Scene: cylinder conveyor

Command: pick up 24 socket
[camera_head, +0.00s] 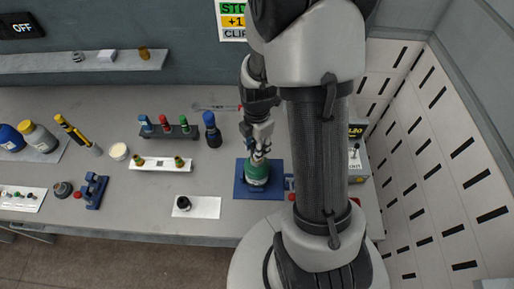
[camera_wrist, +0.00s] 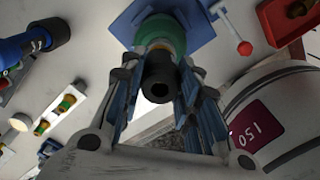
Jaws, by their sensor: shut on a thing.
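My gripper (camera_head: 260,150) points down over the blue plate (camera_head: 241,190), near the right of the bench. In the wrist view its fingers close around a dark, round-ended socket (camera_wrist: 159,88) with a hole in its end. A green cylinder (camera_head: 257,175) stands directly below the fingers on the blue plate. It also shows in the wrist view (camera_wrist: 160,33), just beyond the dark socket. I cannot tell whether the dark socket and green cylinder are one piece. No number 24 is readable, and my fingers hide part of both.
A white pad (camera_head: 209,207) with a black socket (camera_head: 183,202) lies to the left. Beyond it stand a blue-topped black piece (camera_head: 212,130) and a dark rack (camera_head: 169,131) of coloured pieces. A grey machine (camera_head: 357,157) is close on the right, partly behind my arm.

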